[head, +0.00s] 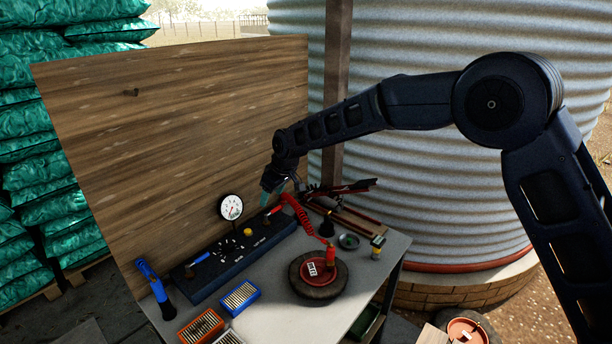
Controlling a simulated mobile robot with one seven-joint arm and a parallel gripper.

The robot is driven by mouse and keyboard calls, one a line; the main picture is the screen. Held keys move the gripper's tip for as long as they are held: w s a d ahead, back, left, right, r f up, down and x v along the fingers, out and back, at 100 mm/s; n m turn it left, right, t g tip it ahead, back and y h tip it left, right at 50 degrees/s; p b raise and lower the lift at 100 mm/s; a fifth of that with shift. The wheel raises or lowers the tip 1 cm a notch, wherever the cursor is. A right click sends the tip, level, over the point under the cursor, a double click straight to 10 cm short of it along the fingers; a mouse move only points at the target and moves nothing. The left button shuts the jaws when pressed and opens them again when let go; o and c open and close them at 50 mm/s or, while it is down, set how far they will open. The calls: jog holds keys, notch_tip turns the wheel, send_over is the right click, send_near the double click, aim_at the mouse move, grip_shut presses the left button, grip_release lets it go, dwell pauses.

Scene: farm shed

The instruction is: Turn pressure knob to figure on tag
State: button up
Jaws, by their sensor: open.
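A dark control panel (215,272) lies along the back of the table. A ring of small white marks (229,246) on it looks like a dial scale; the knob there is too small and dark to make out its setting. A yellow knob or button (248,232) sits to its right. A round white pressure gauge (231,207) stands behind; its reading is too small to tell. A white tag (312,268) with dark figures, unreadable here, lies on the red-hubbed wheel (318,287). My gripper (275,194) is open, above the panel's right end, apart from the knobs.
A red coiled hose (298,214) runs from the panel's right end towards the wheel. Blue (239,297) and orange (201,326) boxes sit at the front left. A wooden board (180,120) rises behind the panel.

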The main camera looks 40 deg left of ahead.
jog(key=w+d+r+m, duration=0.1)
jog(key=w+d+r, duration=0.4)
jog(key=w, duration=0.3)
jog(key=shift+w+d+t, duration=0.3)
jog(key=shift+w+d, duration=0.1)
jog(key=shift+d, duration=0.25)
jog(key=shift+r, duration=0.1)
